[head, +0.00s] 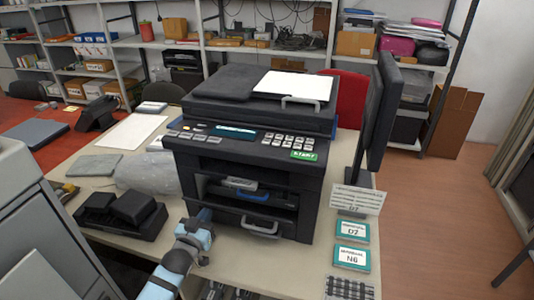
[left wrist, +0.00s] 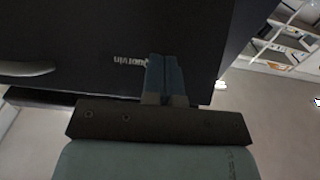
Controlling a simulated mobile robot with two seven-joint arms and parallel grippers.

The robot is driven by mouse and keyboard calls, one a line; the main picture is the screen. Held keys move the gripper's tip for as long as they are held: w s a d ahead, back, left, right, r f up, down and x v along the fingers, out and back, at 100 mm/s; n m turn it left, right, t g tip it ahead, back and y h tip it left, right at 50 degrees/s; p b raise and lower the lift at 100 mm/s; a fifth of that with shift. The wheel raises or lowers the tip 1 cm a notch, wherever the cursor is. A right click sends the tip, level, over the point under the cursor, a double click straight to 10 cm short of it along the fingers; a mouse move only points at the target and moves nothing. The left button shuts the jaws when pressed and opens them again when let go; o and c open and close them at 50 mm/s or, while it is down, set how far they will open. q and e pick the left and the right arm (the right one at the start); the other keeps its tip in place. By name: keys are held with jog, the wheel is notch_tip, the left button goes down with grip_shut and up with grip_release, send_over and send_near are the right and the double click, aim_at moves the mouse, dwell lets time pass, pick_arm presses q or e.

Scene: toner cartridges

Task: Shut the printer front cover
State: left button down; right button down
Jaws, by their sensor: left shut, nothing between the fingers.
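The black printer (head: 250,150) stands on the table in the head view, with an open bay in its front. Inside the bay I see a grey part and a blue handle (head: 252,195). Below them is a dark front panel (head: 225,217) with a grey handle (head: 260,228); I cannot tell its exact tilt. My left gripper (head: 204,218) is shut and empty at the printer's lower left front. In the left wrist view its closed fingers (left wrist: 165,78) overlap a dark surface (left wrist: 90,35) with upside-down lettering and a light handle (left wrist: 27,69). Contact is unclear. My right gripper is out of view.
A black device (head: 120,213) and a clear plastic bag (head: 147,174) lie left of the printer. A monitor (head: 383,115), a label card (head: 357,199), teal boxes (head: 352,232) and a keyboard (head: 349,288) are on the right. Free floor lies beyond the table's right edge.

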pick_arm(q)
jog(key=shift+w+d+r, duration=0.2)
jog(key=shift+w+r, duration=0.15)
jog(key=shift+w, duration=0.2)
jog(key=shift+w+d+r, duration=0.15)
jog(key=shift+w+r, duration=0.2)
jog(key=shift+w, duration=0.15)
jog(key=shift+w+d+r, duration=0.25)
jog(key=shift+w, duration=0.4)
jog(key=shift+w+d+r, duration=0.25)
jog(key=shift+w, duration=0.35)
jog(key=shift+w, duration=0.1)
